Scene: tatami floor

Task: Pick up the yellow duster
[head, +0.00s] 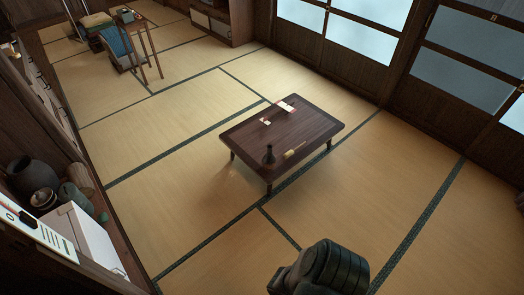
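A small yellow duster (294,150) lies on the low dark wooden table (255,134) in the middle of the room, near the table's front right edge. It is small in the head view and its fine shape is hard to make out. A dark bottle-shaped vase (269,155) stands upright just left of it. Neither of my grippers can be made out in the head view, and nothing touches the duster.
Pale cards (286,106) lie on the table's far part. A shelf with dark pots (33,175) and a white box (85,238) runs along the left. A chair with blue cloth (118,46) stands far left. A dark ribbed object (335,268) is at the bottom. Tatami around the table is clear.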

